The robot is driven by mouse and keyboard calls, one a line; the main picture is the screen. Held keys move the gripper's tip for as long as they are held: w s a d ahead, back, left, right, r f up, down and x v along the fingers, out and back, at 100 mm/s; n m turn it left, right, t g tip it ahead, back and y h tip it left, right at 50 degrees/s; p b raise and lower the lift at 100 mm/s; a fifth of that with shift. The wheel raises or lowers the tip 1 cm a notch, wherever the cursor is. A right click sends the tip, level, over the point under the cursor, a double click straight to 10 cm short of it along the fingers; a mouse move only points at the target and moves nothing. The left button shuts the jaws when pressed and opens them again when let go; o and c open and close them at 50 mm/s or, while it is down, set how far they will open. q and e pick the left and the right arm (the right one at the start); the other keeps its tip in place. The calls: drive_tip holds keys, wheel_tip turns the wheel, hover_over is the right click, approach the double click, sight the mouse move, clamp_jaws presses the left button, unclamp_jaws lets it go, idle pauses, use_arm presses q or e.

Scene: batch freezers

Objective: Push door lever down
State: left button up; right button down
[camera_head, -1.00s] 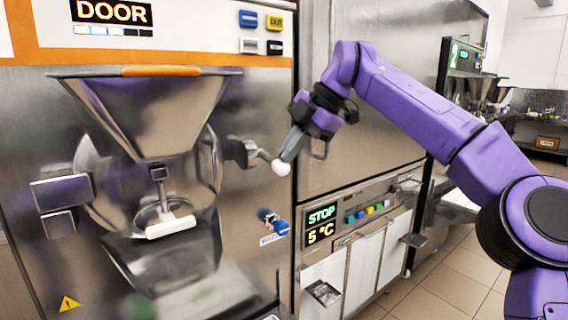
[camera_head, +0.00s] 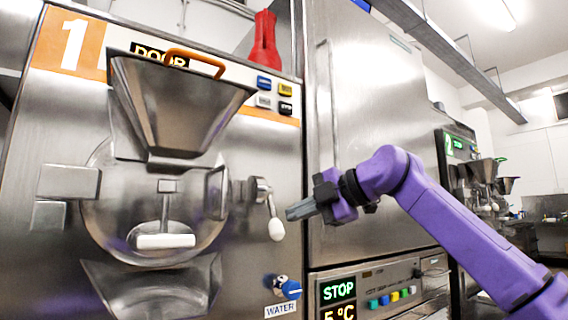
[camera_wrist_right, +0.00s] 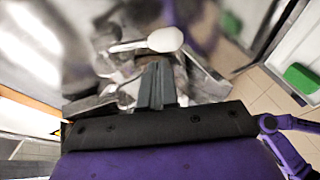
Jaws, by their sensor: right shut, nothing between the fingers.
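The door lever (camera_head: 264,197) is a metal arm with a white knob (camera_head: 276,229), on the right of the round door of machine 1. It points steeply down, leaning slightly right. My right gripper (camera_head: 290,213) is shut and empty, its grey fingertips just right of the knob and slightly above it in the head view. In the right wrist view the shut fingers (camera_wrist_right: 157,72) point toward the white knob (camera_wrist_right: 165,40), which shows just beyond their tips. I cannot tell whether they touch it. My left gripper is out of view.
A steel hopper (camera_head: 180,105) sits above the round door, with a white-handled part (camera_head: 165,241) in front of the door. A blue water tap (camera_head: 290,289) is below the lever. A steel cabinet (camera_head: 375,130) stands behind my right arm. A red bottle (camera_head: 264,42) stands on top.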

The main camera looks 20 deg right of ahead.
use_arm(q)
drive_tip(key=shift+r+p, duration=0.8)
use_arm(e)
drive_tip(key=shift+r, duration=0.75)
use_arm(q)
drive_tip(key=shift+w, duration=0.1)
